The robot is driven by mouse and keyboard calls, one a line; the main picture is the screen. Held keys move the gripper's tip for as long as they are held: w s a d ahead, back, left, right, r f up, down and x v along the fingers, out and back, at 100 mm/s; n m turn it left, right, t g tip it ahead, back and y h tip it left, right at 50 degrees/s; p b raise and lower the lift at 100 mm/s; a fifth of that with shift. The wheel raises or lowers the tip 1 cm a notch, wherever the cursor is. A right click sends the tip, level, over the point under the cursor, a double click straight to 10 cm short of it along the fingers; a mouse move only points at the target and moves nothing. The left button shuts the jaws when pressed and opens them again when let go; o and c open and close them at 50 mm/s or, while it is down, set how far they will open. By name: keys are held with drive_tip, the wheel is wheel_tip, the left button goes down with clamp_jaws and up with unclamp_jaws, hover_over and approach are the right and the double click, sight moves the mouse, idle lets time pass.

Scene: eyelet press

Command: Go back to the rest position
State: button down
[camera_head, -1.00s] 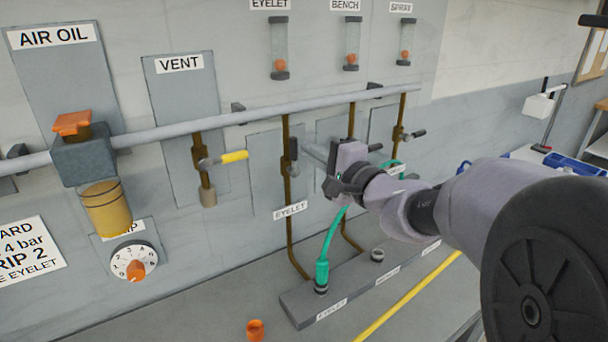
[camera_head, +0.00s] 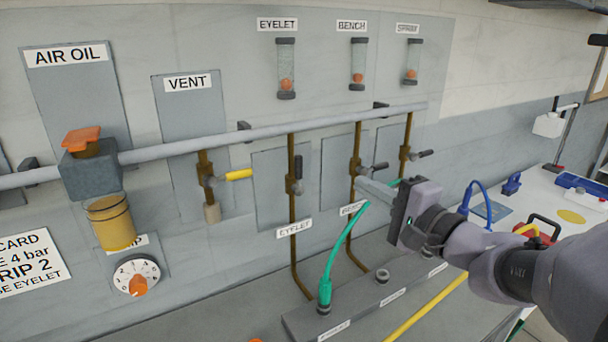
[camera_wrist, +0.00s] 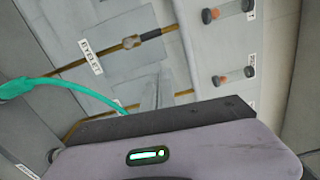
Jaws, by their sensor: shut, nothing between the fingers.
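My gripper (camera_head: 372,190) is in front of the wall panel in the head view, at the bench drop pipe (camera_head: 357,145), near its valve. Its grey fingers are together with nothing between them, and it points left toward the panel. Whether it touches the pipe or valve I cannot tell.
A grey main pipe (camera_head: 270,123) crosses the panel. The oiler bowl (camera_head: 110,222) and a dial (camera_head: 137,275) are at the left. The yellow vent lever (camera_head: 239,174) stands out. A bench at the right holds a red case (camera_head: 537,230) and a blue hose (camera_head: 478,190).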

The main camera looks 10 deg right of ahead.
drive_tip(key=s+a+f+n+g+y, duration=0.1)
drive_tip(key=s+a+f+n+g, duration=0.25)
drive_tip(key=s+a+g, duration=0.35)
drive_tip(key=s+a+f+n+g+y, duration=0.1)
drive_tip(key=s+a+f+n+g, duration=0.15)
drive_tip(key=s+a+f, duration=0.55)
drive_tip(key=s+d+f+n+g+h, duration=0.1)
drive_tip(key=s+d+f+n+h, duration=0.1)
drive_tip(key=s+h, duration=0.4)
drive_tip(key=shift+s+d+f+n, duration=0.4)
drive_tip(key=shift+s+f+n, duration=0.3)
drive_tip(key=shift+s+n, duration=0.4)
drive_tip(key=shift+w+g, duration=0.1)
drive_tip(key=shift+g, duration=0.15)
